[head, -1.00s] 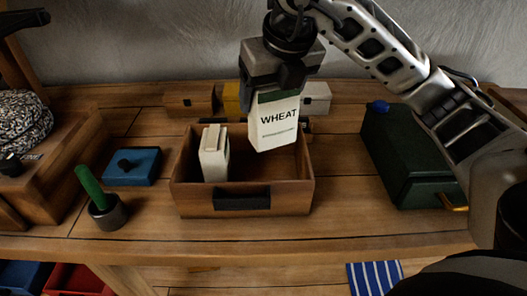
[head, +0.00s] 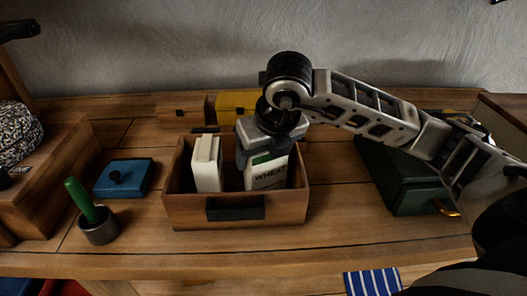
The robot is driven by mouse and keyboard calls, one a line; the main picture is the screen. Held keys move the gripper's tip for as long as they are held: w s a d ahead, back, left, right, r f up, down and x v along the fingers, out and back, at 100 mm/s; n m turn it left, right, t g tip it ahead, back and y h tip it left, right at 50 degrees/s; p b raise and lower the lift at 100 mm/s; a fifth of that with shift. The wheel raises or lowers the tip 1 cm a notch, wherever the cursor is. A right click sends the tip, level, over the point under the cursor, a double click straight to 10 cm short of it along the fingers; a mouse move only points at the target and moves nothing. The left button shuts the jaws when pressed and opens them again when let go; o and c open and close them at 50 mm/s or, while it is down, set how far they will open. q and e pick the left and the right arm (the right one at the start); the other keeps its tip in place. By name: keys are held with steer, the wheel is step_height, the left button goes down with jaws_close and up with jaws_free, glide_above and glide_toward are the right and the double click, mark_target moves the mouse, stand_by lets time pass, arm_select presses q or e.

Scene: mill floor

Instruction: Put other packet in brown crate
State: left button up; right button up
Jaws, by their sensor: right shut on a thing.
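The brown crate (head: 185,213) stands on the wooden bench in the middle of the head view, with a dark handle plate on its front. One pale packet (head: 206,163) stands upright inside, in its left part. The other packet (head: 268,180), white with a green band and the word WHEAT, is inside the crate's right part, slightly tilted. My right gripper (head: 266,155) is shut on the top of this WHEAT packet and reaches down into the crate. The packet's lower edge is hidden by the crate's front wall, so I cannot tell whether it touches the floor. My left gripper is not in view.
A dark green box (head: 400,180) is to the right, under my right arm. Small brown (head: 182,108) and yellow (head: 237,104) boxes stand behind.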

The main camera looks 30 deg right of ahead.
steer(key=shift+f, duration=0.1)
steer(key=o, duration=1.2)
steer(key=shift+o, duration=0.2)
steer(key=p+v, duration=0.1)
steer(key=v, duration=1.1)
